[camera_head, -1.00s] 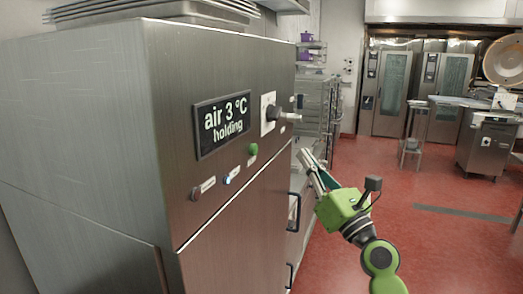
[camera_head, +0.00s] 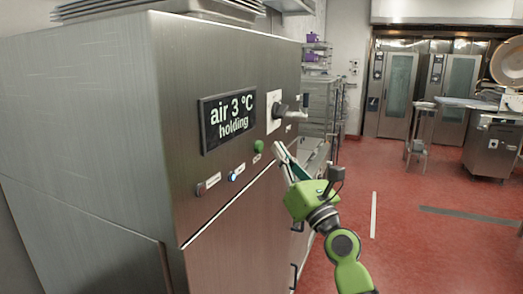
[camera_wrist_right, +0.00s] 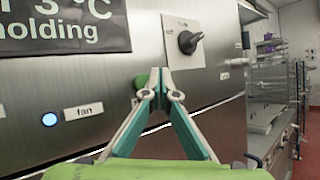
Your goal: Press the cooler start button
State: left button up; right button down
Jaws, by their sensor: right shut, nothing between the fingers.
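The steel cooler cabinet (camera_head: 100,110) has a row of small round buttons below its display. The green button (camera_head: 258,146) is at the right end of the row; its small label is too blurred to read. In the right wrist view the green button (camera_wrist_right: 141,82) is partly hidden behind my fingers. My right gripper (camera_head: 280,150) is shut and empty, its fingertips close to the green button and just right of it in the head view. I cannot tell whether they touch the panel. In the wrist view its fingertips (camera_wrist_right: 154,75) meet. My left gripper is out of view.
The display (camera_head: 228,121) reads "air 3 °C holding". A lit blue button (camera_wrist_right: 49,119) labelled "fan" and a dark reddish button (camera_head: 201,190) sit further left. A rotary switch (camera_wrist_right: 189,41) sticks out above my fingers. Open red floor (camera_head: 400,240) lies to the right.

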jog(key=shift+w+a, duration=0.15)
jog(key=shift+a, duration=0.4)
dwell(1.1)
jog(key=shift+w+a, duration=0.1)
jog(key=shift+a, duration=0.3)
jog(key=shift+w+a, duration=0.15)
jog(key=shift+a, duration=0.25)
dwell(0.7)
jog(key=shift+d, duration=0.1)
jog(key=shift+s+d, duration=0.25)
jog(key=shift+d, duration=0.45)
jog(key=shift+d+p, duration=0.1)
jog(key=shift+p, duration=0.2)
